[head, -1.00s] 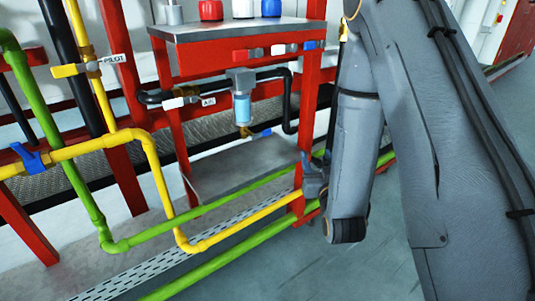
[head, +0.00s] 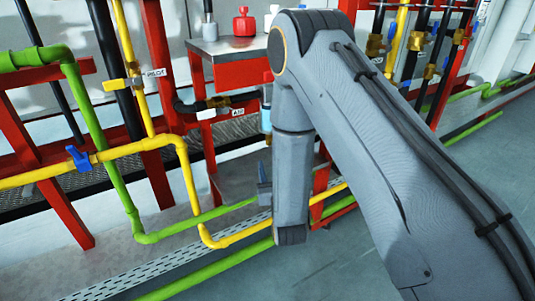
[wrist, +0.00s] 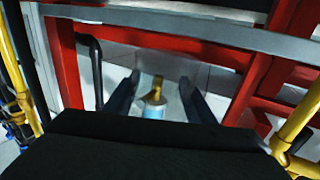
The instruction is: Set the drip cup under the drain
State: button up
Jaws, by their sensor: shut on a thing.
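The drain is a brass fitting (wrist: 155,88) on a pale blue filter bowl (wrist: 153,112), and in the wrist view it shows between my finger bars. In the head view the blue bowl (head: 266,120) hangs below the bench top, its lower end partly hidden by my arm. My gripper (head: 264,172) is just below the bowl there, at the end of my forearm; it also shows in the wrist view (wrist: 159,78). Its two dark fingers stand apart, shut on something. The drip cup cannot be made out clearly; a large black shape covers the lower wrist view.
A red bench (head: 235,48) with a steel top carries bottles. Green (head: 185,225) and yellow pipes (head: 180,165) run low in front of it. A lower steel shelf (head: 235,185) lies under the bowl. More valves and pipes stand at the right. Open floor is at front right.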

jog(key=w, duration=0.3)
jog(key=w+a+b, duration=0.1)
jog(key=w, duration=0.3)
jog(key=w+a, duration=0.1)
jog(key=w, duration=0.3)
jog(key=shift+a, duration=0.1)
jog(key=shift+w+a+b, duration=0.2)
jog(key=shift+w+b, duration=0.25)
jog(key=shift+w, duration=0.65)
jog(key=shift+w+a+f, duration=0.1)
jog(key=shift+w+f, duration=0.2)
jog(key=shift+f, duration=0.5)
jog(key=o, duration=1)
jog(key=shift+f, duration=0.1)
jog(key=shift+o, duration=0.2)
